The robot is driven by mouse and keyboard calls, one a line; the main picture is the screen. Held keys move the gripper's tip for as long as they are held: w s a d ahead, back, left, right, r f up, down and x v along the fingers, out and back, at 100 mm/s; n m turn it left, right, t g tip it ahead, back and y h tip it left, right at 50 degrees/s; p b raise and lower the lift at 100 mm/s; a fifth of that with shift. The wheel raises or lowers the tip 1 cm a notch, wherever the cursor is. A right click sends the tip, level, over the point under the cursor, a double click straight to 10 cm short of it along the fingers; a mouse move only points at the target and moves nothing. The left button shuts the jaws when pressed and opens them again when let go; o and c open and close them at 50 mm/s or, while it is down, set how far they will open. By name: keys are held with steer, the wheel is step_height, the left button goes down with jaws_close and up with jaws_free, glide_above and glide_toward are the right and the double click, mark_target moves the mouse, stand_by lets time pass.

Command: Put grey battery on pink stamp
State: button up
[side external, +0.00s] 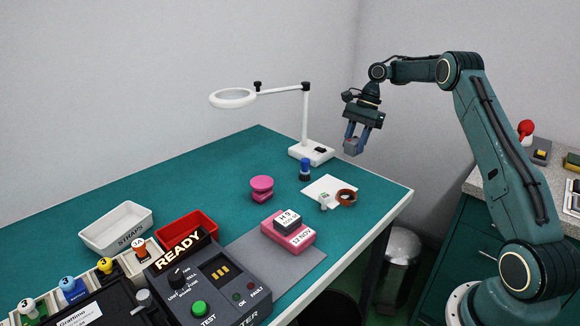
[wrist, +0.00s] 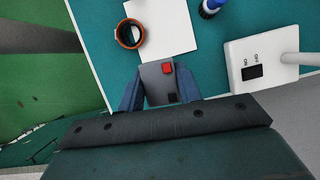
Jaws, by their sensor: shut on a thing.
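My gripper (side external: 353,140) is shut on the grey battery (side external: 352,147), high above the table's far right end. In the wrist view the battery (wrist: 157,88) sits between the two blue fingers, with a red and a black terminal on its visible face. A round pink piece with a wide top and a narrower waist (side external: 262,188), which looks like the pink stamp, stands upright on the green table, to the left of and below my gripper in the side view. Its top is bare. The stamp does not show in the wrist view.
A white magnifier lamp (side external: 311,153), a blue-and-white bottle (side external: 305,170), a white sheet (side external: 322,187) and a brown ring (side external: 346,197) are near my gripper. A pink block (side external: 290,238) carries a dark labelled block. Trays and a tester (side external: 215,290) fill the table's near end.

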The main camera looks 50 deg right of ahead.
steer(key=w+a+r+m, duration=0.2)
steer(key=w+a, duration=0.5)
steer(key=a, duration=0.3)
step_height(320, 180, up, 2)
steer(key=m+t, duration=0.1)
steer(key=m, duration=0.1)
glide_above(256, 183)
steer(key=d, duration=0.2)
steer(key=shift+s+a+f, duration=0.1)
steer(key=shift+f, duration=0.9)
steer(key=shift+s+a+f, duration=0.1)
steer(key=shift+f, duration=0.85)
steer(key=shift+f, duration=0.1)
steer(key=shift+f, duration=1.9)
steer(key=shift+f, duration=0.1)
steer(key=o, duration=1.1)
